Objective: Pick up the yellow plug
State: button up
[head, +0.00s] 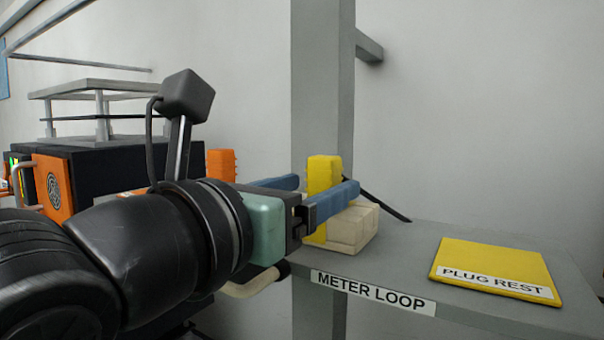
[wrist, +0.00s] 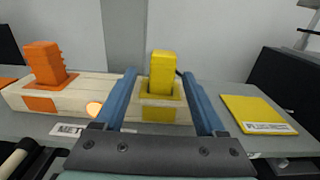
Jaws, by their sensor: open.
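The yellow plug (head: 323,176) stands upright in a cream socket block (head: 350,230) on a grey shelf. In the wrist view the yellow plug (wrist: 162,72) rises from a yellow-marked socket, between the two blue fingers. My gripper (head: 328,188) is open, with one finger on each side of the plug. In the wrist view my gripper (wrist: 165,75) shows a gap between each finger and the plug. The plug's lower end is hidden in the socket, and the near finger covers part of the plug in the head view.
An orange plug (wrist: 45,62) stands in the same block to the left. A flat yellow pad labelled PLUG REST (head: 495,268) lies on the shelf (head: 420,237) at the right. A grey post (head: 322,80) rises behind the block. The shelf between block and pad is clear.

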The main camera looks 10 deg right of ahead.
jog(key=shift+w+d+f, duration=0.15)
jog(key=shift+w+d, duration=0.2)
jog(key=shift+w, duration=0.25)
jog(key=shift+w+d+f, duration=0.15)
jog(key=shift+w+d, duration=0.2)
jog(key=shift+w, duration=0.2)
jog(key=shift+s+r, duration=0.15)
jog(key=shift+s, duration=0.25)
jog(key=shift+s+a+r, duration=0.2)
jog(key=shift+s, duration=0.3)
jog(key=shift+s+a+r, duration=0.15)
jog(key=shift+s, duration=0.3)
jog(key=shift+c, duration=1.3)
jog(key=shift+w, duration=0.1)
jog(key=shift+c, duration=1.3)
jog(key=shift+w+d+f, duration=0.1)
jog(key=shift+w+f, duration=0.2)
jog(key=shift+w, duration=0.25)
jog(key=c, duration=0.5)
grip_shut()
jog(key=shift+s+r, duration=0.1)
jog(key=shift+s, duration=0.15)
jog(key=shift+w, duration=0.15)
